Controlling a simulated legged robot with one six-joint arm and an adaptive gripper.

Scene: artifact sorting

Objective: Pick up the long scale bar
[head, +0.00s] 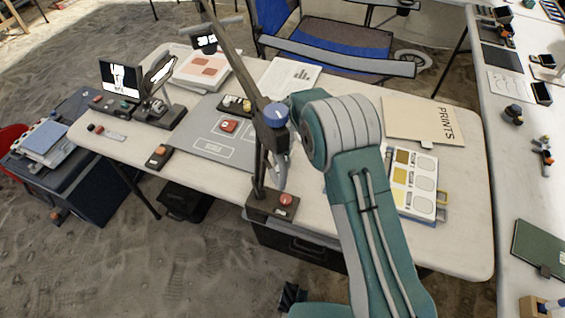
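I cannot single out the long scale bar with certainty. My teal arm rises from the bottom right and bends over the table's middle. It hides part of the tabletop. I cannot make out my gripper, or anything held in it.
A jointed dark stand with a blue knob (276,115) and a red-buttoned base (272,204) stands close left of my arm. A PRINTS folder (424,121) and a colour chart (414,183) lie right. A second table (515,190) stands far right. The table's front right is clear.

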